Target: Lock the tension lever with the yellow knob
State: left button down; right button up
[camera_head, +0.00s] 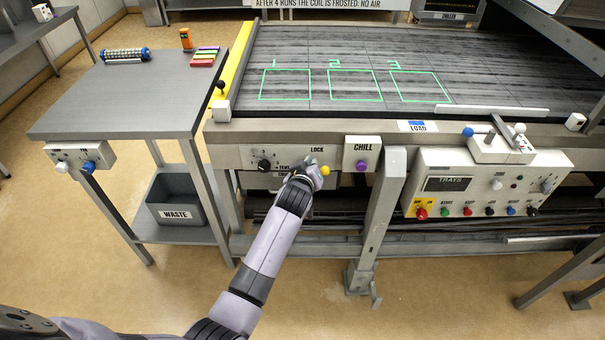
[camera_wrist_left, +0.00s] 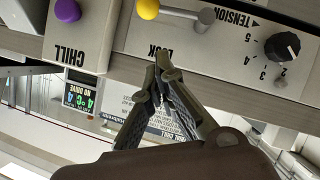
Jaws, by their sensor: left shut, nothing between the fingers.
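The tension lever's yellow knob (camera_head: 325,170) shows in the head view just right of my left gripper (camera_head: 308,168), below the LOCK label. In the left wrist view, which is upside down, the yellow knob (camera_wrist_left: 148,9) sits at the end of a grey lever (camera_wrist_left: 180,14) on the light panel (camera_wrist_left: 225,45). My left gripper (camera_wrist_left: 162,66) is shut and empty, its tips by the LOCK label and apart from the knob in this picture. The gripper hides part of the lever in the head view. My right gripper is not in view.
A black tension dial (camera_head: 264,165) is left of the lever. The CHILL box (camera_head: 362,154) with a purple button is close on the right. The belt (camera_head: 300,50) with green outlines lies above. A slanted support leg (camera_head: 381,210) stands right of my arm.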

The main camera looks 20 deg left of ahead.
pick_arm(q)
jog(key=v, duration=0.7)
jog(key=shift+s+b, duration=0.2)
jog(key=shift+b, duration=0.15)
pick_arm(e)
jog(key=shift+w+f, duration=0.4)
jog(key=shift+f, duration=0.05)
pick_arm(q)
jog(key=shift+a+f, duration=0.1)
jog(key=shift+a, duration=0.05)
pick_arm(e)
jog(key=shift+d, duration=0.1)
